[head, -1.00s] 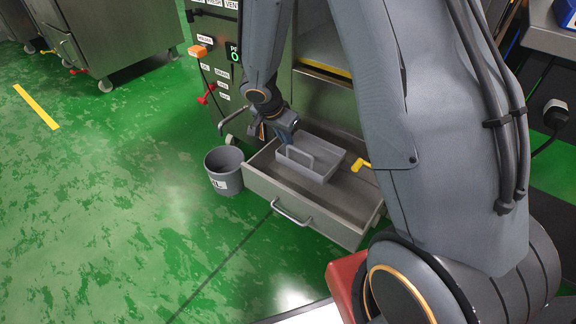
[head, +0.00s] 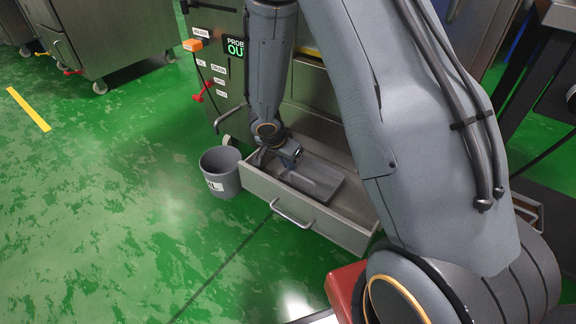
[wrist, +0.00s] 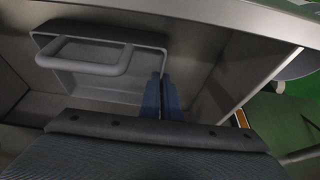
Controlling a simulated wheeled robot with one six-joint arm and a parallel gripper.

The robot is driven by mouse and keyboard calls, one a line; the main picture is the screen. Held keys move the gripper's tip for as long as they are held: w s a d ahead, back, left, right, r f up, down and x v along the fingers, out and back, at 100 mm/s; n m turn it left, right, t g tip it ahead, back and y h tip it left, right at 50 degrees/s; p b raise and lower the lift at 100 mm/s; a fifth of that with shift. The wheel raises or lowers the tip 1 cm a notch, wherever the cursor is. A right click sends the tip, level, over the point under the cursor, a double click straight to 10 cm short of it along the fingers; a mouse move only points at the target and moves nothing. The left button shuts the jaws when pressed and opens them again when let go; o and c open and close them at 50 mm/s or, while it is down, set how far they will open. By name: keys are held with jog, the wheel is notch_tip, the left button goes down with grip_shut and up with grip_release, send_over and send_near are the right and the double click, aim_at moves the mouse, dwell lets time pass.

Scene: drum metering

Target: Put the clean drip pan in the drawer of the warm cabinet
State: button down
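The grey drip pan (head: 326,184) is inside the open drawer (head: 342,231) of the steel cabinet (head: 226,88), low between its walls. In the wrist view the pan (wrist: 104,85) shows its bar handle at the upper left, and the drawer (wrist: 238,72) wall slopes past on the right. My gripper (head: 292,157) reaches down into the drawer at the pan's left end. In the wrist view its blue fingers (wrist: 162,92) are close together at the pan's side wall, seemingly pinching it. The fingertips are partly hidden, and so is the pan's contact with the drawer floor.
A grey bin (head: 221,172) stands on the green floor just left of the drawer. A drawer handle (head: 291,213) sticks out in front. Red (head: 199,96) and orange (head: 193,45) fittings project from the cabinet. Floor to the left is open.

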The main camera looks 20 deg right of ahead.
dwell(0.3)
jog(key=c, duration=2)
grip_release()
jog(key=shift+r, duration=0.1)
jog(key=s+a+r+n+p, duration=0.2)
jog(key=s+a+r, duration=0.2)
jog(key=r, duration=0.4)
jog(key=s+a+r+n+y+p, duration=0.15)
jog(key=s+a+r, duration=0.25)
jog(key=r, duration=0.4)
jog(key=s+a+r+n+h+p, duration=0.1)
jog(key=s+a+r+n+p, duration=0.2)
jog(key=r, duration=0.5)
jog(key=s+a+r+n+g+y, duration=0.1)
jog(key=s+a+r+n, duration=0.2)
jog(key=s, duration=0.4)
jog(key=s+a+r+n+y, duration=0.2)
jog(key=s+a+r+n, duration=0.1)
jog(key=s, duration=0.5)
jog(key=s+a+r+n+g+y+b, duration=0.1)
jog(key=s+a+r+n+y, duration=0.1)
jog(key=s+a+n, duration=0.3)
jog(key=s+r, duration=0.1)
jog(key=s, duration=0.2)
jog(key=shift+s+a+r+g, duration=0.15)
jog(key=shift+g, duration=0.15)
